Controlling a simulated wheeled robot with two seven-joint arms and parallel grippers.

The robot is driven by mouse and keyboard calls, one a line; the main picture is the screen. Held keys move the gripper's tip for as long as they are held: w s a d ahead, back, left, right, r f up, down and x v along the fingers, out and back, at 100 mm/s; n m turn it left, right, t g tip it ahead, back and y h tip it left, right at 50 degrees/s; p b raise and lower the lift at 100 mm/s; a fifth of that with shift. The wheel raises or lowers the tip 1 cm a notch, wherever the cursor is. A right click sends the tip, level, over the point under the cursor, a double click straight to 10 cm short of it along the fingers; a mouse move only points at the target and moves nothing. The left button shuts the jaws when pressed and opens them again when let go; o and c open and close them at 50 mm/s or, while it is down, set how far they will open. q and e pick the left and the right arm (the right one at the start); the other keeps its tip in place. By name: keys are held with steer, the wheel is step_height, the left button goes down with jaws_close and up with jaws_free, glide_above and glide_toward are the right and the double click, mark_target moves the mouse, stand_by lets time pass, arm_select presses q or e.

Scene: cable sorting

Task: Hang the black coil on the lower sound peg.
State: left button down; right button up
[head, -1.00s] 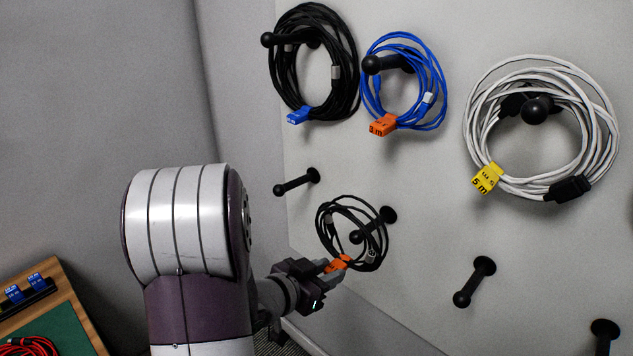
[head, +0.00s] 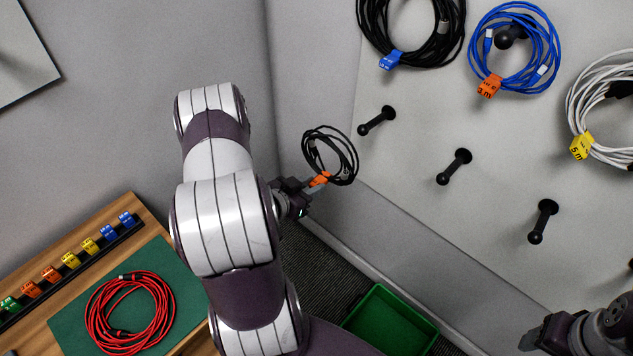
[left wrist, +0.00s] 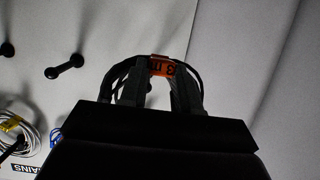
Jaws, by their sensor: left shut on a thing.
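The small black coil (head: 330,152) with an orange tag (head: 320,180) hangs in the air in the head view, left of the lower pegs and clear of them. My left gripper (head: 312,184) is shut on it at the tag. In the left wrist view the tag (left wrist: 162,66) sits between the fingers, and the coil is partly hidden behind them. Three bare lower pegs show: left (head: 377,120), middle (head: 455,166) and right (head: 543,220). No label tells which is the sound peg. My right gripper (head: 532,338) is at the lower right, its jaws unclear.
Upper pegs hold a large black coil (head: 412,52), a blue coil (head: 475,45) and a white coil (head: 575,110). A green bin (head: 391,321) stands on the floor below. A red coil (head: 92,320) lies on the green mat (head: 65,331) at left, beside a rack of coloured tags.

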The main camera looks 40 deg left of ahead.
mark_target(326, 176)
arm_select(q)
steer(key=shift+w+a+r, duration=0.15)
steer(key=shift+w, duration=0.2)
steer(key=w+d, duration=0.1)
steer(key=w+d+b, duration=0.1)
steer(key=shift+w, duration=0.4)
steer(key=shift+w+a+f, duration=0.2)
steer(key=shift+w+a, duration=0.2)
steer(key=shift+w, duration=0.15)
steer(key=shift+w+b, duration=0.35)
steer(key=shift+b, duration=0.05)
steer(key=r+b+x, duration=0.1)
steer(key=b+x, duration=0.6)
steer(key=x, duration=0.8)
steer(key=shift+w+d+b, duration=0.25)
steer(key=shift+w+b, duration=0.05)
steer(key=shift+w, duration=0.15)
arm_select(e)
step_height(326, 176, down, 10)
steer(key=d, duration=0.1)
steer(key=shift+w+d, duration=0.15)
steer(key=shift+w, duration=0.2)
